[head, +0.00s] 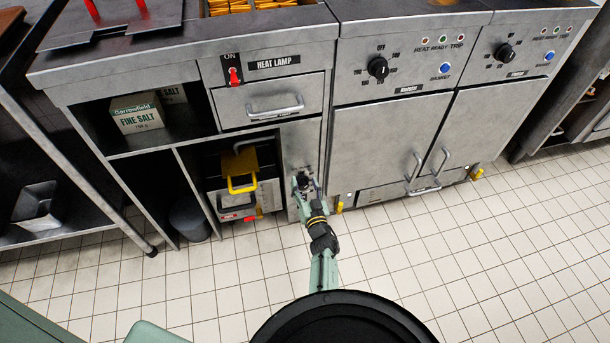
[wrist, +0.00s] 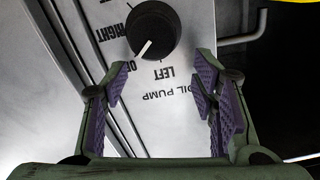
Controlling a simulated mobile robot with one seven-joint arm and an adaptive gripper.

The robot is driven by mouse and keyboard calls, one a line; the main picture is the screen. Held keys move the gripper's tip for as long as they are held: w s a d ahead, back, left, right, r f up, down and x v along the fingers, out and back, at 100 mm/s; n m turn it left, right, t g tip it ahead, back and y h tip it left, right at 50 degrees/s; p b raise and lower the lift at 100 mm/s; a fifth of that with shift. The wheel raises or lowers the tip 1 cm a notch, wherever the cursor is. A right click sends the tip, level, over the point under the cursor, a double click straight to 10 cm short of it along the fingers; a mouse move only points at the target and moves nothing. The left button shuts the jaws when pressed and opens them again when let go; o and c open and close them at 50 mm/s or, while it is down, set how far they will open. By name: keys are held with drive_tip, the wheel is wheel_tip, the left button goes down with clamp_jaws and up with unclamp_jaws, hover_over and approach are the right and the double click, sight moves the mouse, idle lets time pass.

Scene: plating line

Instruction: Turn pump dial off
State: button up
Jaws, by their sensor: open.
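The pump dial (wrist: 153,30) is a round black knob with a white pointer line, on a light metal panel (wrist: 205,18) lettered OIL PUMP. Labels RIGHT, OFF and LEFT stand around it. The pointer slants down and left in the wrist view, roughly toward the partly covered OFF label. My gripper (wrist: 160,95) is open and empty. Its purple-padded fingers lie below the dial in that view, apart from it. In the head view my gripper (head: 306,184) is low against the narrow panel below the heat lamp counter, and it hides the dial there.
Left of the gripper is an open bay with a yellow handle (head: 240,184). A grey handle bar (wrist: 245,28) is right of the dial in the wrist view. Fryer doors (head: 385,140) with handles stand to the right. The tiled floor (head: 450,270) in front is clear.

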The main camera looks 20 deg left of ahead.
wheel_tip(320, 180, up, 7)
drive_tip(key=shift+r, duration=0.1)
idle(0.7)
